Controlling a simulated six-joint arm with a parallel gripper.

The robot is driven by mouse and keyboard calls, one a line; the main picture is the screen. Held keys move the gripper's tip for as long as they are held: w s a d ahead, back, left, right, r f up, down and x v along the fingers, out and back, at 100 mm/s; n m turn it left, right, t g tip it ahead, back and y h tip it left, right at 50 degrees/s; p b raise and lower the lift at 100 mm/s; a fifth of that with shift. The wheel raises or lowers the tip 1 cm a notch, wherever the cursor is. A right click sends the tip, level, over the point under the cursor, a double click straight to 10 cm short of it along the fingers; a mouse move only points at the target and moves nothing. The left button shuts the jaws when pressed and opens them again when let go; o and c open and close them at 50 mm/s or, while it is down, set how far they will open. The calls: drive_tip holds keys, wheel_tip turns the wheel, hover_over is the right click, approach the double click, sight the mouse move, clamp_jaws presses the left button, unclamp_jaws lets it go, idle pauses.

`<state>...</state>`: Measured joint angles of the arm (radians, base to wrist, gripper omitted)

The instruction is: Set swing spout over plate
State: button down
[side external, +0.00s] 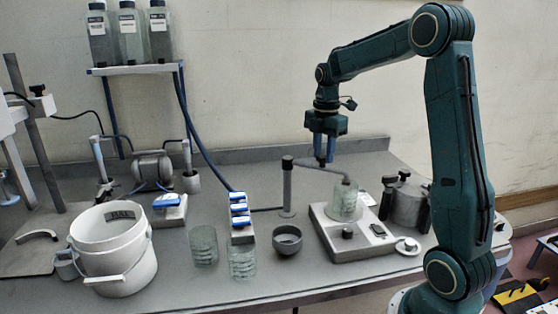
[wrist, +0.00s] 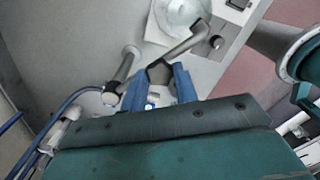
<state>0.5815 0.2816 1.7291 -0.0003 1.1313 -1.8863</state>
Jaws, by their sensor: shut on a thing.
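The swing spout (side external: 317,167) is a thin grey pipe reaching right from an upright post (side external: 288,192). Its bent end hangs at the mouth of a glass beaker (side external: 344,207) in the side view. The beaker stands on the pale plate unit (side external: 333,243), which has a dark knob. My gripper (side external: 323,163) points down and is shut on the spout arm between post and bend. In the wrist view, the blue fingers of my gripper (wrist: 160,76) straddle the spout (wrist: 184,47), with the beaker (wrist: 178,14) beyond. The fingers hide part of the spout.
A grey bowl (side external: 288,241) and glass jars (side external: 204,246) stand left of the plate unit. A dark lidded pot (side external: 405,205) is close on its right. A white bucket (side external: 112,255) is at far left. A blue hose (side external: 196,130) hangs behind.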

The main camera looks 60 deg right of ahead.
drive_tip(key=shift+w+d+n, duration=0.1)
drive_tip(key=shift+d+n, duration=0.55)
drive_tip(key=shift+n, duration=0.05)
drive_tip(key=shift+r, duration=0.1)
drive_tip(key=c, duration=1.1)
unclamp_jaws()
wheel_tip(320, 180, up, 14)
drive_tip(key=shift+f, duration=0.15)
drive_tip(key=shift+a, duration=0.1)
